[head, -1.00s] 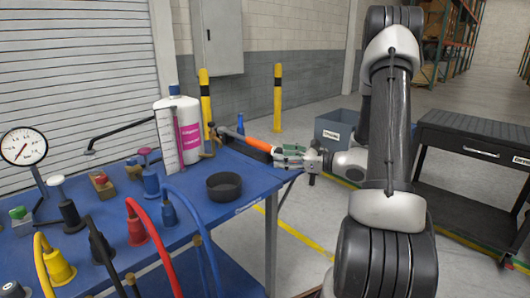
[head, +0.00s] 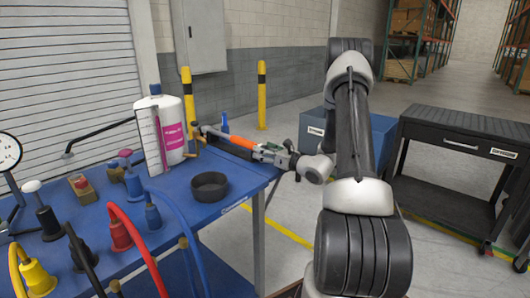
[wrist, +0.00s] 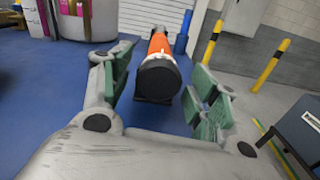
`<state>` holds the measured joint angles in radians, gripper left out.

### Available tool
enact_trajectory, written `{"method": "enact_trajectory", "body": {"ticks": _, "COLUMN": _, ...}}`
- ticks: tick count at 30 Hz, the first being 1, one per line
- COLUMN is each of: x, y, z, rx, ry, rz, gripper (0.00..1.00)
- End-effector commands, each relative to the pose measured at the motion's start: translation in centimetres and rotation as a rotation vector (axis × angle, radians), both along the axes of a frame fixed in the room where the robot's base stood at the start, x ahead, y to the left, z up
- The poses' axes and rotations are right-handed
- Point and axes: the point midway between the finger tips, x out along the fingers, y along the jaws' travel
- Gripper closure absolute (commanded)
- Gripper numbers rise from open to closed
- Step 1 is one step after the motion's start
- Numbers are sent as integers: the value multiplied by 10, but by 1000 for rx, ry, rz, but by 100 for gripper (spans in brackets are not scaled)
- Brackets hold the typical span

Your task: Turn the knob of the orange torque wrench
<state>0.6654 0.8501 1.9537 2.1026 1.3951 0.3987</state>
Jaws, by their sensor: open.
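The orange torque wrench (head: 234,141) lies at the far right edge of the blue table, on or just above a dark support. In the wrist view its orange body (wrist: 158,45) points away from me, and its round black knob (wrist: 158,77) faces the camera. My gripper (head: 268,151) is at the wrench's near end. In the wrist view its green-padded fingers are open, one to the left and one to the right of the knob. A gap shows on both sides, so they do not visibly grip it. The fingers partly hide the knob in the head view.
The blue table (head: 245,187) holds a white bottle (head: 172,128), a black round dish (head: 209,186) and several cables and plugs to the left. A blue bin (head: 380,135) and a black cart (head: 455,190) stand to the right. Yellow posts (head: 262,95) stand behind.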

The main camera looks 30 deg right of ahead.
Motion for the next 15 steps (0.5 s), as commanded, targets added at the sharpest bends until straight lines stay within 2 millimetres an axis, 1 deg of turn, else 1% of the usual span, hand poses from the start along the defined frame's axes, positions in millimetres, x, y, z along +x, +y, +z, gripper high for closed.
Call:
{"method": "enact_trajectory", "body": {"ticks": 4, "x": 0, "y": 0, "z": 0, "rx": 0, "ry": 0, "rz": 0, "gripper": 40}}
{"method": "enact_trajectory", "body": {"ticks": 5, "x": 0, "y": 0, "z": 0, "rx": 0, "ry": 0, "rz": 0, "gripper": 43}}
{"method": "enact_trajectory", "body": {"ticks": 9, "x": 0, "y": 0, "z": 0, "rx": 0, "ry": 0, "rz": 0, "gripper": 69}}
{"method": "enact_trajectory", "body": {"ticks": 12, "x": 0, "y": 0, "z": 0, "rx": 0, "ry": 0, "rz": 0, "gripper": 86}}
{"method": "enact_trajectory", "body": {"ticks": 15, "x": 0, "y": 0, "z": 0, "rx": 0, "ry": 1, "rz": 0, "gripper": 86}}
